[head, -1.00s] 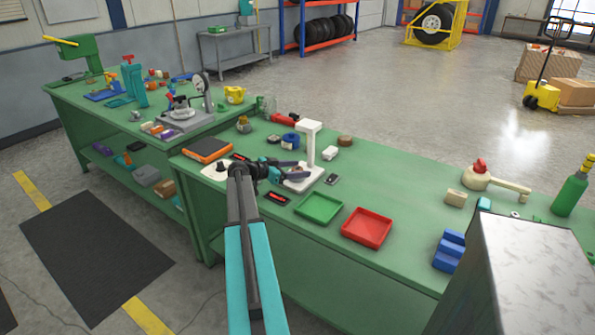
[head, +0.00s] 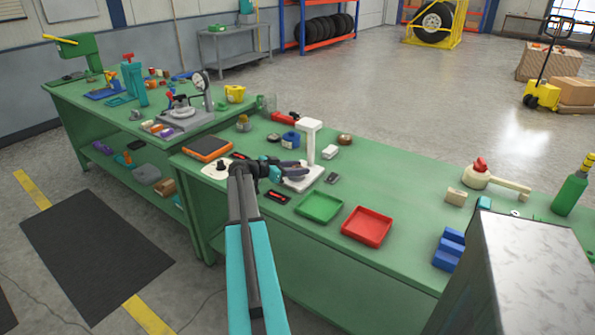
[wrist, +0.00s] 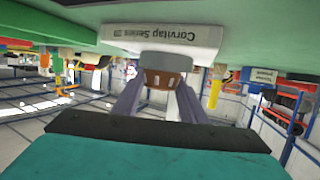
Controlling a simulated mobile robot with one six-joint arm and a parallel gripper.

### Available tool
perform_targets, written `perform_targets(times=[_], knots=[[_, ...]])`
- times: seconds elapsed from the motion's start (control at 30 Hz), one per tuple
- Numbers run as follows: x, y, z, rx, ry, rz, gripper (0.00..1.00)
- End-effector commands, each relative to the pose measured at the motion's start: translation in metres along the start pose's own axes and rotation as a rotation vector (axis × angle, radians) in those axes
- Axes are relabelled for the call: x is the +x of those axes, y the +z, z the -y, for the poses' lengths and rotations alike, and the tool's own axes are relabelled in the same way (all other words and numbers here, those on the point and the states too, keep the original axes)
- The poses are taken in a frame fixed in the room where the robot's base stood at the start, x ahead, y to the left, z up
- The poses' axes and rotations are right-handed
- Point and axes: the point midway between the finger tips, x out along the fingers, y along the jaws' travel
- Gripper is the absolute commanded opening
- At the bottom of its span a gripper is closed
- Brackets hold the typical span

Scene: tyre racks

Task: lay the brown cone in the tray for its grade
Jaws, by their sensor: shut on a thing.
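My gripper (head: 298,168) is at the white stand (head: 309,144), just above its base. In the wrist view its fingers are shut on the brown cone (wrist: 158,80), which sits between the fingertips (wrist: 162,92). A grey round part (wrist: 166,62) meets the cone in that view, in front of the white base marked "Corvitap Series" (wrist: 160,38); I cannot tell whether they touch. The cone is hidden in the head view. A green tray (head: 319,207) and a red tray (head: 367,227) lie empty on the bench, right of the gripper.
An orange and black device (head: 207,149) lies left of the stand. A blue roll (head: 291,139), a round brown piece (head: 344,139) and a small white box (head: 330,152) lie behind. Blue blocks (head: 449,249) stand right of the red tray. Bench between red tray and beige tool (head: 495,181) is mostly clear.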

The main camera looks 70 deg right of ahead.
Motion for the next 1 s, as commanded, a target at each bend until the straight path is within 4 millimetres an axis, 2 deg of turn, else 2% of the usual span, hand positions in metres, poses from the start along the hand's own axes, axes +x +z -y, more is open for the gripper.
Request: perform_targets(times=[0.33,0.67,1.0], knots=[[-0.002,-0.007,0.0,0.001,0.0,-0.001,0.1],[-0.01,-0.034,0.0,0.003,0.0,-0.001,0.1],[-0.064,-0.021,-0.024,0.0,-0.002,-0.001,0.1]])
